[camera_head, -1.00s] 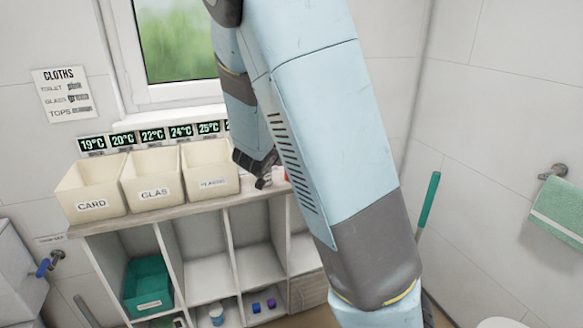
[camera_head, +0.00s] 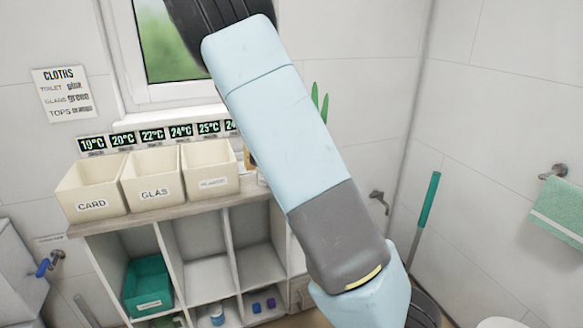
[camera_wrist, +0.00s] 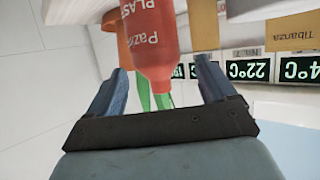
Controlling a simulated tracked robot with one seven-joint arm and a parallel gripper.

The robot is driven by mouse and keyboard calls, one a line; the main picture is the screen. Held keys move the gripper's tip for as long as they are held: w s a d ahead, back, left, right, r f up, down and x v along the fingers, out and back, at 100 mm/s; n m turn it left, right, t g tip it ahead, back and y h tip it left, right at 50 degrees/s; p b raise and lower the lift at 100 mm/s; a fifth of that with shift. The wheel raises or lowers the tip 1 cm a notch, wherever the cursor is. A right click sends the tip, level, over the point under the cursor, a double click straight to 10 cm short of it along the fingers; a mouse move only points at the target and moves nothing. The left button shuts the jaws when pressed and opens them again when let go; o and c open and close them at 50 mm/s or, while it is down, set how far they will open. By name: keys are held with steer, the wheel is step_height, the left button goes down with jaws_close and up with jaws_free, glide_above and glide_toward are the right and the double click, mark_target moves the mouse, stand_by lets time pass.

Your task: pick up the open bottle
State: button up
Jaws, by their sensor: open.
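A red bottle (camera_wrist: 150,35) with white lettering shows in the wrist view. Its narrower end points toward the palm of my gripper (camera_wrist: 160,66). My gripper is open, with one finger on each side of the bottle and a visible gap, wider on the right. The bottle's far end is cut off by the picture edge, and I cannot tell whether its mouth is open. In the head view my arm crosses the middle and the gripper is not visible. An amber item (camera_head: 249,160) peeks out beside my arm there, mostly hidden.
White bins labelled card (camera_head: 92,204), glas (camera_head: 150,192) and plastic (camera_head: 211,183) stand on the shelf unit (camera_head: 140,222). Green leaves (camera_head: 320,102) rise behind my arm. In the wrist view, an orange object (camera_wrist: 123,45) and a yellow-brown Tibanza item (camera_wrist: 293,32) are near the bottle.

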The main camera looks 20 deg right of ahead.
steer(key=shift+x, duration=1)
steer(key=shift+c, duration=0.4)
steer(key=c, duration=1.2)
steer(key=shift+r, duration=0.1)
steer(key=shift+c, duration=0.2)
steer(key=shift+r, duration=0.5)
steer(key=r, duration=0.2)
steer(key=shift+s+r, duration=0.25)
steer(key=shift+r, duration=0.05)
steer(key=s+a+r, duration=0.1)
steer(key=s+r, duration=0.8)
steer(key=s, duration=0.4)
steer(key=shift+a, duration=0.3)
